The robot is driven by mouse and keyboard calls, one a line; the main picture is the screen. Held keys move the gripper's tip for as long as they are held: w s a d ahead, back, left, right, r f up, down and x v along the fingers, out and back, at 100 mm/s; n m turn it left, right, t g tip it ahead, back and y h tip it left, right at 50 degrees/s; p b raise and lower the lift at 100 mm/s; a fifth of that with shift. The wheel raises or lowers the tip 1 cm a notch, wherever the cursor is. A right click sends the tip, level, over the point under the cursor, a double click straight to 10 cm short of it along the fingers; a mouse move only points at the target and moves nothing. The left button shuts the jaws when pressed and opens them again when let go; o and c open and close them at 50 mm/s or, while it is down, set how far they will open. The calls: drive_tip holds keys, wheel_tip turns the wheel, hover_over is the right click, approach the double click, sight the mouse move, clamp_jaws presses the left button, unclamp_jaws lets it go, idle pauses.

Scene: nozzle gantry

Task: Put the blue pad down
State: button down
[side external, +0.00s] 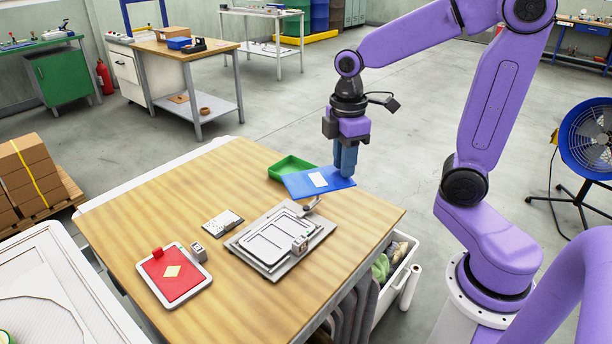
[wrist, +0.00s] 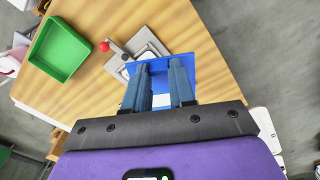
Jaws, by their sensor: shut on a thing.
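The blue pad (side external: 318,182) is a flat blue plate with a white patch on it. My gripper (side external: 346,165) is shut on the pad near its right edge in the side view. The pad seems held above the table by its back right corner, but the exact height is hard to tell. In the wrist view the pad (wrist: 190,72) shows past the fingers of my gripper (wrist: 163,75), which cover part of it. A grey metal fixture (side external: 262,250) with a raised rectangular frame sits on the table in front of the pad.
A green tray (side external: 291,166) stands just behind the pad. A red pad (side external: 172,285) lies in a white holder at the table's front left. A small card (side external: 223,222) lies left of the fixture. The wooden table (side external: 150,215) is clear at its left and back.

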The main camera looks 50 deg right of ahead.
drive_tip(key=w+d+f+m, duration=0.4)
drive_tip(key=d+m, duration=0.5)
drive_tip(key=m, duration=0.3)
drive_tip(key=w+d+f, duration=0.1)
drive_tip(key=w+f, duration=0.2)
drive_tip(key=w, duration=0.1)
drive_tip(key=w+d+f, duration=0.1)
drive_tip(key=w+f, duration=0.2)
drive_tip(key=w, duration=0.2)
drive_tip(key=w+d+f, duration=0.1)
drive_tip(key=w+f, duration=0.2)
drive_tip(key=w, duration=0.1)
drive_tip(key=shift+w+d+f, duration=0.2)
drive_tip(key=shift+d+f, duration=0.05)
drive_tip(key=shift+f, duration=0.1)
drive_tip(key=shift+w+f, duration=0.2)
drive_tip(key=shift+f, duration=1.6)
drive_tip(key=shift+f, duration=0.15)
drive_tip(key=c, duration=0.9)
unclamp_jaws()
drive_tip(key=shift+c, duration=0.2)
